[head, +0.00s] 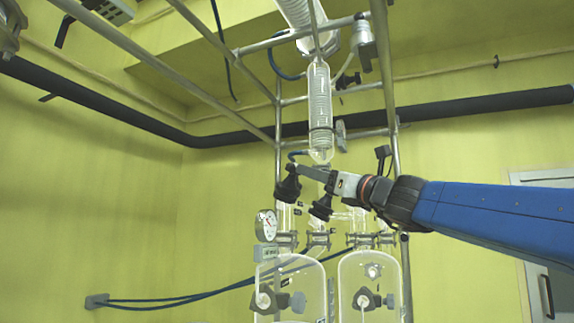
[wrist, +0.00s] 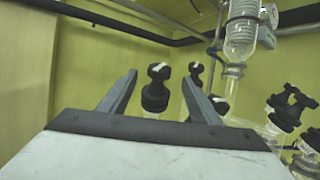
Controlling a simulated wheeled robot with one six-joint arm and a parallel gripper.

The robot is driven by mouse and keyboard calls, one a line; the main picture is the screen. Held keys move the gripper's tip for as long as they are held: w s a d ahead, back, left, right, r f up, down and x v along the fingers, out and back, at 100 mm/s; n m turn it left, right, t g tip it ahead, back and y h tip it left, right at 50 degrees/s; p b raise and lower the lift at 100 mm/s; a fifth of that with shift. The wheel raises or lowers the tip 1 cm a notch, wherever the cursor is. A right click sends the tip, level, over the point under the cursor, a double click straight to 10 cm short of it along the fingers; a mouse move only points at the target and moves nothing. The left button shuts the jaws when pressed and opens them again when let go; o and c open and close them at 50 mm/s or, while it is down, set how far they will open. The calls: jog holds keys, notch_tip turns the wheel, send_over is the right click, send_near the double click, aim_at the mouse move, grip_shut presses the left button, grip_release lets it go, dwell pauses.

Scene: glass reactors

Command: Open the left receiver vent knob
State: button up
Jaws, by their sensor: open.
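Two black knobs stand on glass necks above the twin glass receivers. The left black knob (head: 288,187) is just beyond my gripper (head: 308,171) in the head view, and the other black knob (head: 322,207) is lower and to its right. In the wrist view one black knob (wrist: 155,92) with a white mark on top appears between the fingers of my open gripper (wrist: 159,79). A second marked knob (wrist: 196,69) appears farther off, by the right finger. I cannot tell for sure which is the left receiver vent knob, nor whether a finger touches it.
The left receiver (head: 290,285) and right receiver (head: 370,285) stand below, with a pressure gauge (head: 265,225) at left. A glass column (head: 319,105) hangs above within a metal frame (head: 391,90). More black valve handles (wrist: 290,108) are at right in the wrist view.

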jog(key=x, duration=1.3)
jog(key=shift+a, duration=0.15)
jog(key=c, duration=1.1)
